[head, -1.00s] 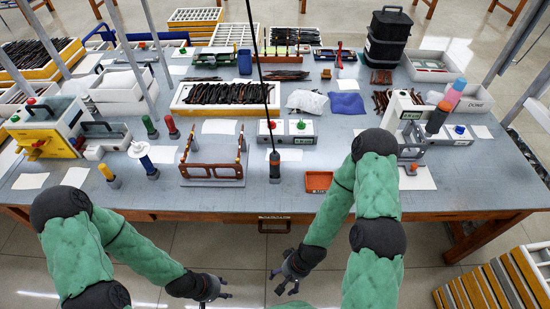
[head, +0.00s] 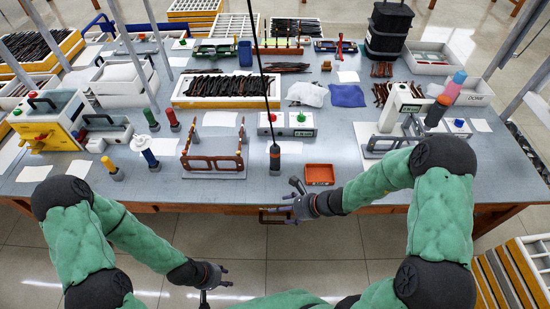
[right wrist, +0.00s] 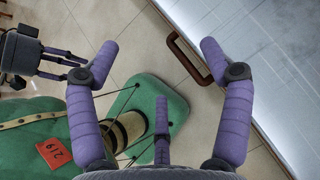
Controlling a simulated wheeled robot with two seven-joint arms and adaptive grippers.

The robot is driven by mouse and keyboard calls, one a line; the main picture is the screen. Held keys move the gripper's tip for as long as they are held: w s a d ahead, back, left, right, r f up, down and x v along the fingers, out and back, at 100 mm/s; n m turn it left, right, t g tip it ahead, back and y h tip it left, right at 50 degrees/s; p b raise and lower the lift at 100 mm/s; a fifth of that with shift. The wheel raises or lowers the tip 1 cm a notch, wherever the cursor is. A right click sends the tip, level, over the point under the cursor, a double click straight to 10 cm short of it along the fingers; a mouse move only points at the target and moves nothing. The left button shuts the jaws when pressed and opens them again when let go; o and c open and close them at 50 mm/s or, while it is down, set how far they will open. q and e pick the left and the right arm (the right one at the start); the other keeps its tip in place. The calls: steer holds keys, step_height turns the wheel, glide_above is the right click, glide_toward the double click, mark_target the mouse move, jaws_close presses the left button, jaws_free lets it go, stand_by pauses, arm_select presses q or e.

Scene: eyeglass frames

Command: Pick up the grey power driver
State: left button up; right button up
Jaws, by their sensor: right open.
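The grey power driver (head: 275,157) hangs upright on a black cable at the front middle of the workbench, just right of the brown eyeglass frame on its stand (head: 213,172). It has an orange band near its top. My right gripper (head: 288,208) is open and empty at the bench's front edge, below and in front of the driver. In the right wrist view its purple fingers (right wrist: 160,52) are spread with nothing between them. My left gripper (head: 225,277) is open and empty in front of the bench, lower left. It also shows in the right wrist view (right wrist: 70,62).
An orange tray (head: 319,174) lies right of the driver. A box with red and green buttons (head: 288,124) stands behind it. A drawer handle (right wrist: 188,58) is on the bench front near my right gripper. The cable (head: 261,75) runs up from the driver.

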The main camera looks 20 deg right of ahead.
mark_target(277, 159)
steer(key=w+d+r+m+t+h, duration=0.1)
steer(key=w+d+r+m+t, duration=0.5)
steer(key=w+r, duration=0.3)
steer(key=shift+t, duration=0.3)
steer(key=x, duration=0.1)
steer(key=b+x, duration=0.1)
steer(key=x, duration=0.3)
steer(key=shift+w+r+b, duration=0.2)
steer(key=shift+w+b, duration=0.15)
steer(key=b+x, duration=0.2)
steer(key=x, duration=0.2)
steer(key=shift+w+a, duration=0.25)
steer(key=shift+w+a+f, duration=0.1)
steer(key=shift+w, duration=0.15)
steer(key=c, duration=1.6)
